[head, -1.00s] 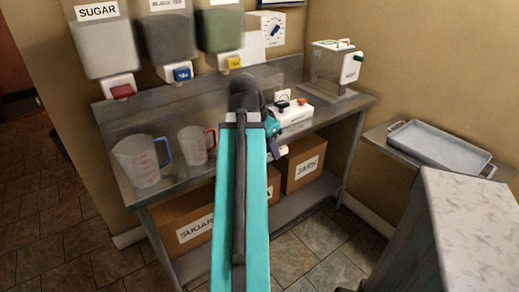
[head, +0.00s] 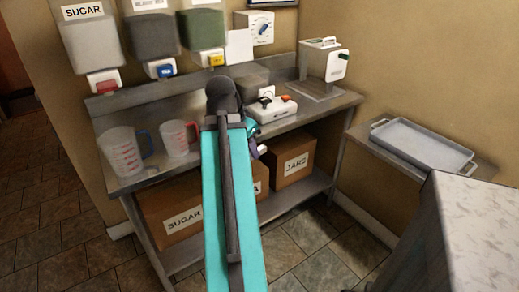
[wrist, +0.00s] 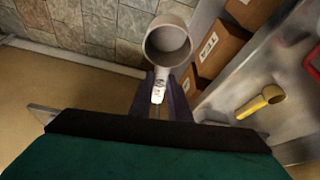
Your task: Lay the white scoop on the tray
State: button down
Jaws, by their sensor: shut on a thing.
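The white scoop (wrist: 168,45) shows in the wrist view, its round cup beyond my fingertips and its short handle between them. My gripper (wrist: 160,98) is shut on the handle and holds the scoop clear of the bench, above the floor side. In the head view my arm hides most of the gripper, and only a small white bit (head: 262,149) shows beside it, likely the scoop. The grey metal tray (head: 424,145) lies on a side shelf at the right in the head view, well away from my gripper, and looks empty.
A steel bench (head: 330,104) carries two measuring jugs, a small white device (head: 271,109) and a dispenser (head: 323,62). A yellow scoop (wrist: 262,102) lies on the bench. Cardboard boxes (head: 296,165) sit below. A pale-topped block (head: 485,220) stands before the tray.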

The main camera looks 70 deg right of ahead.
jog(key=w+a+f+n+t, duration=0.15)
jog(key=w+a+n, duration=0.25)
jog(key=w+a, duration=0.75)
jog(key=w+a+n+t, duration=0.2)
jog(key=w+a+n, duration=0.2)
jog(key=w+a, duration=0.8)
jog(key=w+a+n+t+y, duration=0.1)
jog(key=w+a+n+y, duration=0.1)
jog(key=w+a+n, duration=0.5)
jog(key=w+a+n+t+y, duration=0.2)
jog(key=w+a+n, duration=0.5)
jog(key=a, duration=1.2)
jog(key=shift+w+f, duration=0.35)
jog(key=shift+w, duration=0.85)
jog(key=shift+s+a+n, duration=0.15)
jog(key=shift+n, duration=0.15)
